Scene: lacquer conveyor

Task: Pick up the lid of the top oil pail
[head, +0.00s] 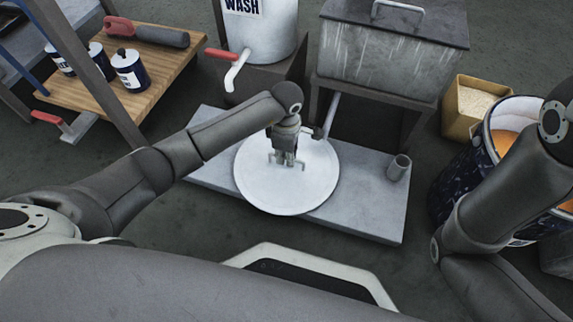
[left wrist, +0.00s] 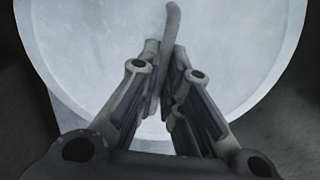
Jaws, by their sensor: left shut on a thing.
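A round white lid (head: 262,190) is in the middle of the head view, over a grey slab. It fills much of the left wrist view (left wrist: 95,50) too. My left gripper (head: 287,162) is above its middle, shut on its handle. In the left wrist view the fingers (left wrist: 166,85) close around the thin grey handle (left wrist: 172,25). What lies under the lid is hidden, and I cannot tell its height above the slab. A dark speckled pail (head: 452,182) with orange contents stands at the right, partly behind my right arm. My right gripper is out of view.
The grey slab (head: 370,215) carries a small metal cup (head: 399,167). A grey metal box (head: 390,50) and a white WASH container (head: 262,30) stand behind. A yellow bin (head: 462,125) is at the right. A wooden table (head: 165,65) with several small cans is at the left.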

